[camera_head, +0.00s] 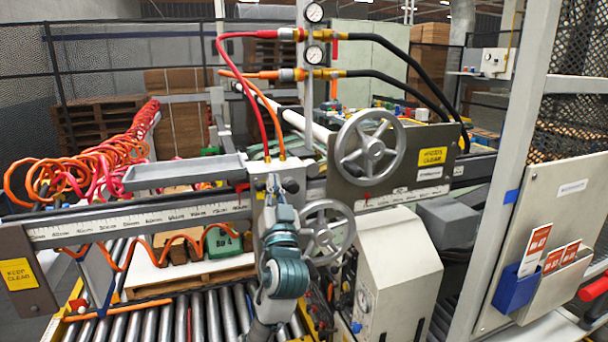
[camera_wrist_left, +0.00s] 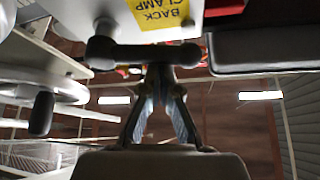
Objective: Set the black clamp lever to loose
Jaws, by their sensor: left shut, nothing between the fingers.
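The black clamp lever (camera_wrist_left: 145,53) shows in the left wrist view as a dark bar with rounded ends, just under a yellow label (camera_wrist_left: 160,12) reading "BACK CLAMP" upside down. My left gripper (camera_wrist_left: 162,78) is shut and empty, with its fingertips at or very near the middle of the bar; I cannot tell if they touch. In the head view my left gripper (camera_head: 274,196) is up against the front of the grey carriage (camera_head: 262,178) on the ruled beam. There the lever is mostly hidden behind the gripper and hard to make out. My right gripper is not in view.
A handwheel (camera_head: 326,229) stands close to the right of my left gripper, with a larger one (camera_head: 369,148) above it. Red and orange hoses (camera_head: 268,130) rise from the carriage. A ruled beam (camera_head: 150,218) runs left. Rollers (camera_head: 205,312) lie below.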

